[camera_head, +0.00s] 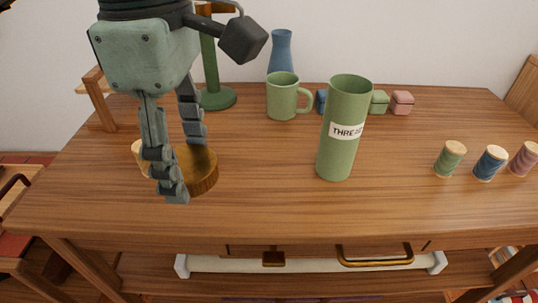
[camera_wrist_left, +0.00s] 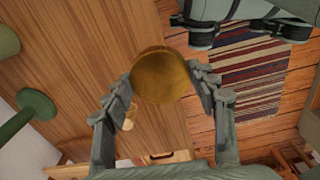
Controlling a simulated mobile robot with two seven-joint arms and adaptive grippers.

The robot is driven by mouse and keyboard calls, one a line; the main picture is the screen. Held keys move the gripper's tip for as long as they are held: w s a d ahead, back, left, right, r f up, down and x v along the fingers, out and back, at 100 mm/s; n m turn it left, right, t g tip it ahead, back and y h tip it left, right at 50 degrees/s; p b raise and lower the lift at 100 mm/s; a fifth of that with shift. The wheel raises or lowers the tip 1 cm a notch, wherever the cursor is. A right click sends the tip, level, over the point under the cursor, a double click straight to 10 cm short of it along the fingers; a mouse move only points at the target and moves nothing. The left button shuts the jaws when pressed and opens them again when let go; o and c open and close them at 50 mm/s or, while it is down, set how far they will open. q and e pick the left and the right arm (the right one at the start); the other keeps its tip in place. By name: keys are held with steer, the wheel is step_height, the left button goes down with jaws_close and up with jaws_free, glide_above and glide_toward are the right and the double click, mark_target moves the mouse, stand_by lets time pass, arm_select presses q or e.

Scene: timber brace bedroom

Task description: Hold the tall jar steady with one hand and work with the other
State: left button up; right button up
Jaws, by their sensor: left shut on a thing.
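The tall green jar (camera_head: 338,150) stands on the table right of centre, open at the top, with a white label reading "THREA" and a part I cannot read. My left gripper (camera_head: 184,170) is left of the jar and apart from it. It is shut on a round golden-brown wooden disc (camera_head: 203,172), perhaps a lid. In the left wrist view the disc (camera_wrist_left: 162,76) sits between the two fingers. I cannot tell whether the disc clears the table. My right gripper is in neither view, and no hand is on the jar.
A green mug (camera_head: 282,97), blue vase (camera_head: 281,52) and green stand (camera_head: 217,98) are behind. Small boxes (camera_head: 401,103) sit behind the jar. Several spools (camera_head: 450,160) stand at right; one (camera_head: 139,152) is beside my left gripper. The table's front middle is clear.

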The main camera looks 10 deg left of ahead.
arm_select(q)
glide_above(244, 179)
steer(key=f, duration=0.6)
steer(key=shift+s+a, duration=0.1)
steer(key=shift+s, duration=0.15)
steer(key=shift+w+f, duration=0.2)
steer(key=shift+w, duration=0.05)
steer(key=shift+w+f, duration=0.1)
steer(key=shift+f, duration=0.1)
step_height(244, 179, down, 3)
steer(key=shift+f+p, duration=0.15)
steer(key=shift+p, duration=0.15)
steer(key=shift+f, duration=0.35)
steer(key=o, duration=1)
steer(key=shift+o, duration=1.3)
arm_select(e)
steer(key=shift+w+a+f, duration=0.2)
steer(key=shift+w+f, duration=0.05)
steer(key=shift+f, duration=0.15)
